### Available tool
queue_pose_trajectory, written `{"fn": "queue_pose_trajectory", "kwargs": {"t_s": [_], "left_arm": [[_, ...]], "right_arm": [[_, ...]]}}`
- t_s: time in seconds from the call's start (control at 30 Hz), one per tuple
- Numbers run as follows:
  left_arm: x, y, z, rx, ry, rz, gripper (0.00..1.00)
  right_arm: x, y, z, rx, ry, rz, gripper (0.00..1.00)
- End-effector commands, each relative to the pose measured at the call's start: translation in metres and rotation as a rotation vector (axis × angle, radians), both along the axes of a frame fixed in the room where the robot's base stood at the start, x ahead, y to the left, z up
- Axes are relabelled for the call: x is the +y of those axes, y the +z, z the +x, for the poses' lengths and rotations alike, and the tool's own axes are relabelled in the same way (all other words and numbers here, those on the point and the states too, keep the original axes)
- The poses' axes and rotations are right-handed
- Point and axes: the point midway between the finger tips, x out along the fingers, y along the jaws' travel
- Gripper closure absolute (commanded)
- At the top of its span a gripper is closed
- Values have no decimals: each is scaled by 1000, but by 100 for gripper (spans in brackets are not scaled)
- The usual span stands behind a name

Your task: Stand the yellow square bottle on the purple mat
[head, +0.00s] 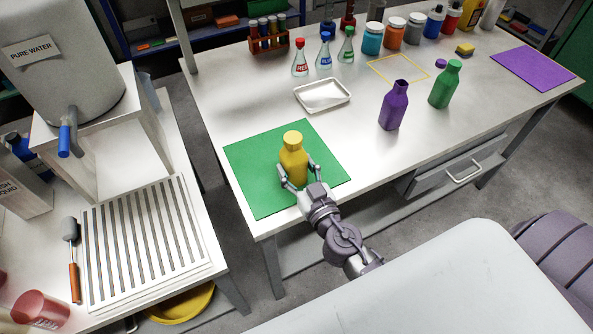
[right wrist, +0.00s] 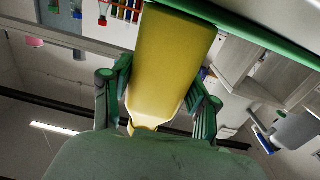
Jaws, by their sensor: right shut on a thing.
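The yellow square bottle (head: 293,160) is upright over the green mat (head: 252,188) at the left end of the table. My right gripper (head: 296,180) is shut on its lower body, with a finger on each side. In the right wrist view the yellow bottle (right wrist: 172,60) fills the space between the two fingers (right wrist: 160,95). Whether its base touches the green mat I cannot tell. The purple mat (head: 534,68) lies bare at the far right end of the table. My left gripper is not in view.
A purple bottle (head: 394,106) and a green bottle (head: 445,84) stand mid-table, with a small purple cap (head: 440,63) beside them. The front right tabletop is clear.

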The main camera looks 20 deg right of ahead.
Motion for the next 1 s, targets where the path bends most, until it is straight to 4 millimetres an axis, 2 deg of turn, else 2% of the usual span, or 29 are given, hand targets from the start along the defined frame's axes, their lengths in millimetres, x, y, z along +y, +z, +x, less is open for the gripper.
{"fn": "queue_pose_trajectory", "kwargs": {"t_s": [0.3,0.33,0.47,0.87,1.0], "left_arm": [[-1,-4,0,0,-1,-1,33],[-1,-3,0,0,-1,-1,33],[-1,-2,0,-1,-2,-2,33],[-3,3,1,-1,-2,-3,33],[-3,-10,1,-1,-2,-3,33]], "right_arm": [[0,-2,0,-1,0,0,74],[0,-2,0,0,0,1,39],[0,-1,0,0,0,0,17],[0,3,0,0,0,-1,16],[0,-4,-19,3,0,3,16]]}}
